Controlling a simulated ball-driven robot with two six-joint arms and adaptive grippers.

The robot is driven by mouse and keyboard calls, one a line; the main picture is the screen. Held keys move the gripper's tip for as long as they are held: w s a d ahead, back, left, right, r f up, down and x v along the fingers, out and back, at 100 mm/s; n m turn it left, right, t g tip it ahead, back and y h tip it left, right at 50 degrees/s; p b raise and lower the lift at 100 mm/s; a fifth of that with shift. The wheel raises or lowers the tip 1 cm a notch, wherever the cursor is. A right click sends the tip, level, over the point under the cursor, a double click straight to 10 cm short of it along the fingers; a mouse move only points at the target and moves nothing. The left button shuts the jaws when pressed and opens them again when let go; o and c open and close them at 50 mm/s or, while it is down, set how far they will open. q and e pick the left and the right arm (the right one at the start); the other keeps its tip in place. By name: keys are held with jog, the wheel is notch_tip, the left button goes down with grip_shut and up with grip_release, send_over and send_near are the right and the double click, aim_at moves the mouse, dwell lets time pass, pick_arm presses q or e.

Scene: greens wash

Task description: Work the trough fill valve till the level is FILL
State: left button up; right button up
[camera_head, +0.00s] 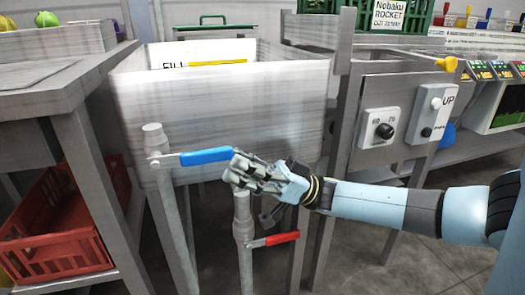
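The trough (215,115) is a pale metal box on legs in the middle. Its inner far wall bears the FILL label (173,66) and a yellow line (217,62); the near rim partly hides the label, and I see no water surface. A valve with a blue lever (206,156) sits on a pipe at the trough's front left, the lever lying roughly level and pointing right. A lower valve has a red lever (273,240). My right gripper (238,171) is at the free end of the blue lever; whether its fingers grip it is unclear. My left gripper is out of view.
A panel right of the trough holds a knob (384,130) and a box marked UP (434,108). A red crate (58,235) is on a low shelf at left. Green crates (350,8) stand at the back. Legs and pipes crowd the space below the trough.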

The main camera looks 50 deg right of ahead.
jog(key=v, duration=0.7)
jog(key=shift+d, duration=0.2)
jog(key=shift+s+f, duration=0.1)
